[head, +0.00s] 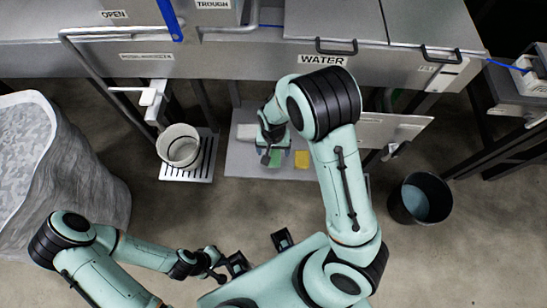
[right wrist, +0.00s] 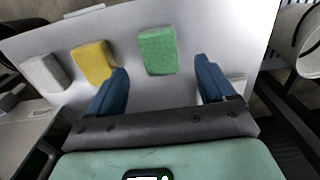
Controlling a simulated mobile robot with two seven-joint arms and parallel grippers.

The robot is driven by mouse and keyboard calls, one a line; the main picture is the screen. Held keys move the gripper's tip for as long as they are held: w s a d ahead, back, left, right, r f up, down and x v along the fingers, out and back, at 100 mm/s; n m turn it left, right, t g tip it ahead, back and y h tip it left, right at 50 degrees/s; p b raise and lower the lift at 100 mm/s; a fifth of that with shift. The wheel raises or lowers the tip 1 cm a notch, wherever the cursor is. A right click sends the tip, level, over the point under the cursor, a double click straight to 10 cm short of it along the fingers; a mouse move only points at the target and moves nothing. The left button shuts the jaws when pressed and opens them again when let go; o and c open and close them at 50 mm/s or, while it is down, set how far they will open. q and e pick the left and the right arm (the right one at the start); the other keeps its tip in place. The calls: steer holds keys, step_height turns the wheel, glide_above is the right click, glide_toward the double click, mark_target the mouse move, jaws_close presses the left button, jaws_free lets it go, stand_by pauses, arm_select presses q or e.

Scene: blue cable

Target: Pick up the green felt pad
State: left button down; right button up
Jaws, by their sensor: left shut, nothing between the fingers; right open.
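The green felt pad (right wrist: 157,50) lies flat on a grey board, between and beyond my right gripper's blue fingertips in the right wrist view. In the head view a part of the green pad (head: 275,158) shows beside the gripper. My right gripper (head: 268,152) is open and empty over the board, apart from the pad as far as I can see. A yellow pad (right wrist: 94,62) lies to the left of the green one, partly behind the left finger. My left gripper (head: 213,264) is shut and empty, low in the head view near my base.
The grey board (head: 235,160) is under the counter labelled WATER. A greyish-white pad (right wrist: 44,72) lies left of the yellow one. A white bucket (head: 179,147) on a slatted stand is left, a dark bucket (head: 420,198) right. The floor in front is clear.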

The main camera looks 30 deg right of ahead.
mark_target(273, 156)
step_height(273, 156, down, 5)
steer(key=shift+f, duration=0.1)
steer(key=shift+w, duration=0.1)
steer(key=c, duration=1.1)
steer(key=shift+r, duration=0.2)
